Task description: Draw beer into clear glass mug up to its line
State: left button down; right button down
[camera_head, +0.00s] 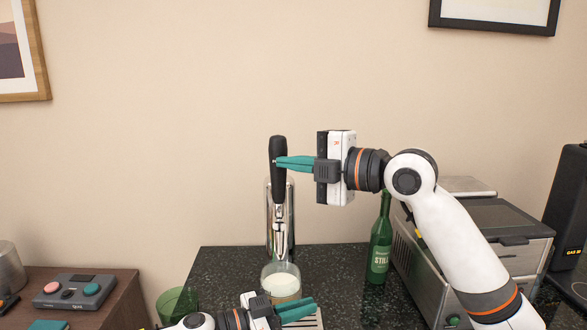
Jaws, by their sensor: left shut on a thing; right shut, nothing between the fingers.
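The clear glass mug (281,278) stands beneath the beer tap (281,228), with white foam showing near its top. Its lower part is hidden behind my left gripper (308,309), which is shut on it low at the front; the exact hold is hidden. The mug's line cannot be made out. The tap's black handle (278,180) stands upright on its chrome column. My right gripper (279,162) is shut and empty, its teal fingertips level with the upper handle and at or against it.
A green bottle (379,245) stands right of the tap on the dark speckled counter (225,271), beside a metal machine (480,235). Part of a slatted drip tray (318,320) shows. A green tumbler (176,305) is at left, near a wooden cabinet (120,300).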

pick_arm(q)
jog(key=shift+r, duration=0.1)
pick_arm(e)
jog(key=w+m+g, duration=0.1)
jog(key=w, duration=0.1)
jog(key=w+m+h, duration=0.1)
jog(key=w+m, duration=0.1)
jog(key=shift+w+r+g, duration=0.1)
jog(key=shift+r+g, duration=0.05)
jog(key=shift+g, duration=0.25)
pick_arm(q)
jog(key=shift+s, duration=0.1)
pick_arm(e)
jog(key=shift+h, duration=0.3)
